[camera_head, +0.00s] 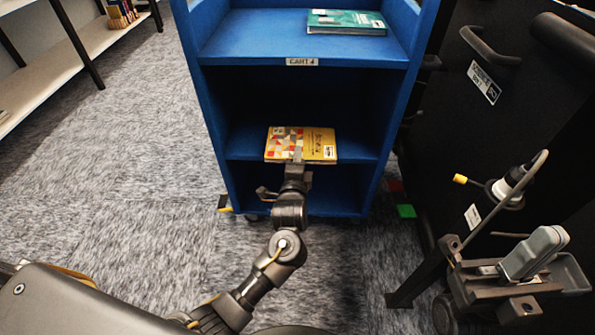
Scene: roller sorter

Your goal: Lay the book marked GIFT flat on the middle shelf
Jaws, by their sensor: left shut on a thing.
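A yellow book (320,143) with a multicoloured geometric pattern on its left half lies roughly level at the front of the middle shelf (358,151) of the blue cart. My left gripper (298,160) is shut on the book's near edge. The book's near part reaches about the shelf's front edge; whether it rests fully on the shelf is unclear. My right gripper is not in view.
The blue cart (191,60) has a CART 4 label and a teal book (346,21) on its top shelf. The middle shelf looks otherwise empty. A black machine (500,120) stands close on the right, with a grey handheld device (535,252) on a bracket. Carpet is clear to the left.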

